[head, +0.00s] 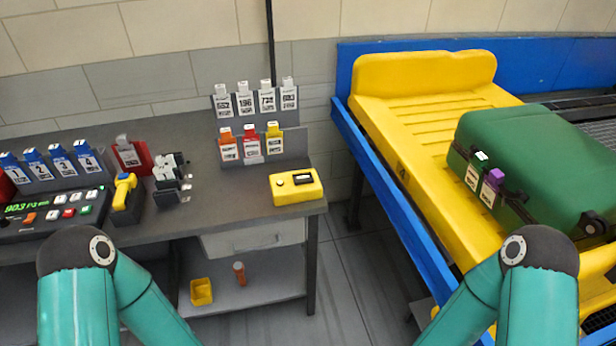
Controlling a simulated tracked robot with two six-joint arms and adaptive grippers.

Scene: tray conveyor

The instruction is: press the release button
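A dark control panel (52,212) with a green lit display (27,207) lies on the grey desk at the left. It carries several small buttons, among them an orange one (29,217), a red one (69,213) and a green one (86,210). Their labels are too small to read, so I cannot tell which is the release button. Neither gripper is in view.
A yellow-handled scanner (124,192) and a small black device (170,175) stand right of the panel. A yellow box (296,187) sits at the desk's right corner. Tag holders line the desk's back. At the right, a green suitcase (540,165) lies on a yellow tray (420,78) on the blue-framed conveyor.

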